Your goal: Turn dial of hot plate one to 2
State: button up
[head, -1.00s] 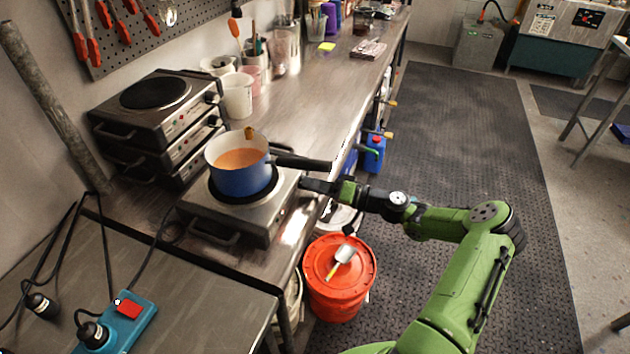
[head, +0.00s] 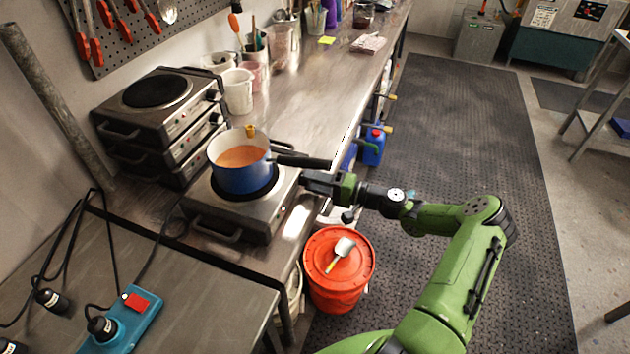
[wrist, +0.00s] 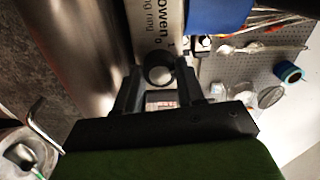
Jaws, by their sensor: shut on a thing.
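A hot plate (head: 262,218) stands on the bench with a blue pot (head: 243,179) of orange liquid on its dark ring. My gripper (head: 306,178) is at the plate's right side, below the pot's black handle. In the wrist view my gripper (wrist: 158,82) has its two black fingers on either side of a dark round dial (wrist: 159,69), shut on it. The dial sits on the pale lettered panel (wrist: 163,20), with small figures 1 and 0 beside it. The dial's pointer is not clear. The head view hides the dial behind my gripper.
Stacked hot plates (head: 150,105) stand at the back left. The pot handle (head: 303,161) juts out just above my gripper. An orange lidded bucket (head: 338,285) with a scoop stands on the floor below. A teal power block (head: 125,318) sits on the near table.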

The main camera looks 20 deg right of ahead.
jog(key=o, duration=1)
jog(key=shift+o, duration=0.2)
